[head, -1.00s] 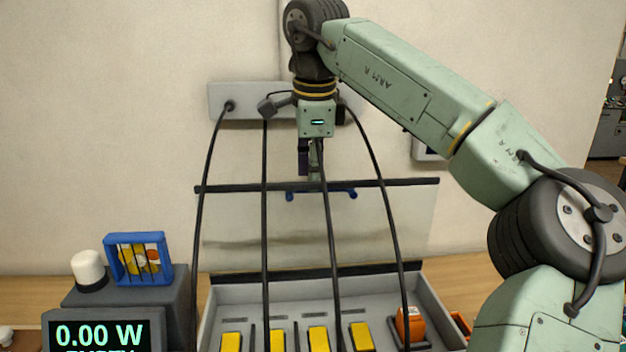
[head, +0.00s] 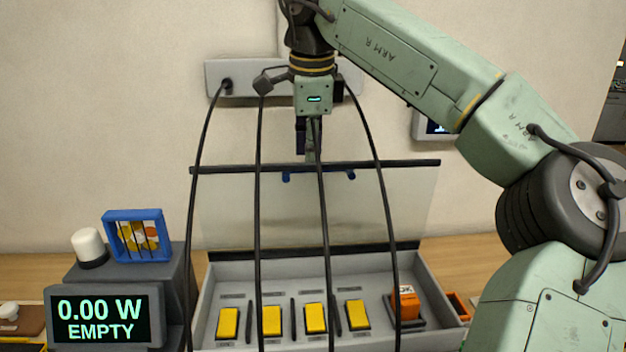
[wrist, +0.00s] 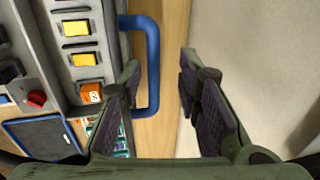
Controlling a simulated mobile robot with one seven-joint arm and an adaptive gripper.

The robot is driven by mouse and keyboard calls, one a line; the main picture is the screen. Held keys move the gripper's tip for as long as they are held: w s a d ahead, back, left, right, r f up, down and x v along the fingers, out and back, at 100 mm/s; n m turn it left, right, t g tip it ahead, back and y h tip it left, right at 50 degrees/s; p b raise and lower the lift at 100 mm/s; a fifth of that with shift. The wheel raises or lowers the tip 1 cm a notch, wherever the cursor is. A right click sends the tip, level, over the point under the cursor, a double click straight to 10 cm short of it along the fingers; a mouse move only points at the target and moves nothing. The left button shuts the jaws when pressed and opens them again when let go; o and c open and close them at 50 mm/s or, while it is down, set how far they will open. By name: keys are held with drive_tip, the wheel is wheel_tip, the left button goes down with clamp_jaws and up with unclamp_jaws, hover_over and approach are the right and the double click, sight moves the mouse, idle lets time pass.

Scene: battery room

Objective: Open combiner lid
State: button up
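The combiner lid (head: 330,215) is a pale, see-through-looking panel with dark edges, standing raised along the rear edge of the grey combiner box (head: 208,300). Two blue ends of its handle (head: 351,175) show just below the lid's upper edge. In the wrist view the blue U-shaped handle (wrist: 153,65) lies close to the left finger, in the gap's direction; contact cannot be told. My gripper (head: 309,155) points down at the middle of the lid's upper edge. The wrist view shows its fingers (wrist: 162,110) spread apart with nothing clamped between them.
Several dark cables hang from the wall strip (head: 215,78) in front of the lid. Yellow switches (head: 316,318) and an orange block (head: 404,303) sit in the box. At left, a display (head: 105,318) reads 0.00 W EMPTY, near a blue-framed box (head: 138,237) and white dome (head: 89,246).

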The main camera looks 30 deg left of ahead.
drive_tip(key=shift+w+a+f, duration=0.1)
drive_tip(key=shift+w+f, duration=0.05)
drive_tip(key=shift+f, duration=0.1)
drive_tip(key=shift+w+a, duration=0.1)
drive_tip(key=shift+w, duration=0.1)
drive_tip(key=w+a+r, duration=0.4)
drive_tip(key=w+a, duration=0.2)
drive_tip(key=w, duration=0.3)
drive_tip(key=shift+a, duration=0.15)
idle(0.8)
drive_tip(key=shift+w+f, duration=0.15)
drive_tip(key=shift+w, duration=0.1)
idle(0.4)
